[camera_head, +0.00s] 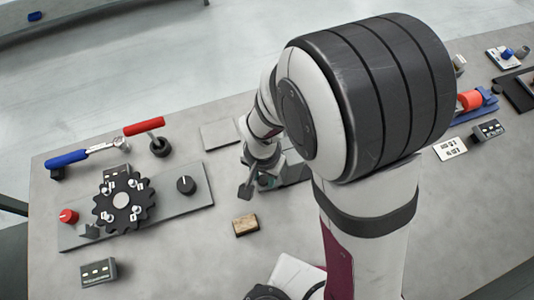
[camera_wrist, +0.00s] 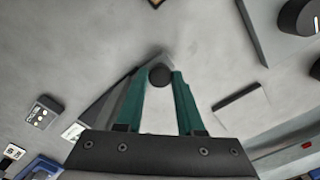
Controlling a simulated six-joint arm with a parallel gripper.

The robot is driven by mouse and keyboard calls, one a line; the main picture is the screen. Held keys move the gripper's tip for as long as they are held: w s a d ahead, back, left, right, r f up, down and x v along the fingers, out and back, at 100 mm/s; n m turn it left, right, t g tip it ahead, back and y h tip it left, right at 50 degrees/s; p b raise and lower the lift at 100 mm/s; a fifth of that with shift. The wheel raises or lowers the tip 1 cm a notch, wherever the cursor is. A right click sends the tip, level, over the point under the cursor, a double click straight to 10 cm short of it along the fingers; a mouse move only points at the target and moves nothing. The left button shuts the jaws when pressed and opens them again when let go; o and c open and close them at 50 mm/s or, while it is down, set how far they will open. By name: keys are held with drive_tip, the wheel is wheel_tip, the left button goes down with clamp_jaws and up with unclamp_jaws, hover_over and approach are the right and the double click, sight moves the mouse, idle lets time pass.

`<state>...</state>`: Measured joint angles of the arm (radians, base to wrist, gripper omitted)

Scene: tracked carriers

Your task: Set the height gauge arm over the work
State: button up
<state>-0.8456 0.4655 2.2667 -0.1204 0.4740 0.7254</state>
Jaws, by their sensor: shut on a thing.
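In the wrist view my gripper (camera_wrist: 160,78) has its two green fingers closed around a round black knob (camera_wrist: 161,75). In the head view my gripper (camera_head: 265,180) is low over the middle of the bench, partly hidden by my own arm. A dark grey paddle-like piece (camera_head: 247,188) shows just left of the fingers; it may be the height gauge arm. A dark grey plate (camera_head: 297,174) lies to the right of the gripper, and a dark wedge-like shape (camera_wrist: 103,103) shows beside the left finger in the wrist view. Most of the gauge is hidden, and I cannot tell which item is the work.
A small wooden block (camera_head: 246,226) lies in front of the gripper. To the left are a grey panel (camera_head: 200,194) with a black toothed wheel (camera_head: 124,201), a blue-handled tool (camera_head: 68,159) and a red-handled lever (camera_head: 144,126). A flat grey plate (camera_head: 218,134) lies behind.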

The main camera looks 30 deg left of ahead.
clamp_jaws()
idle(0.8)
drive_tip(key=w+d, duration=0.8)
drive_tip(key=shift+w+d, duration=0.1)
drive_tip(key=shift+w, duration=0.05)
drive_tip(key=o, duration=0.8)
unclamp_jaws()
drive_tip(key=shift+o, duration=0.4)
drive_tip(key=shift+r, duration=0.1)
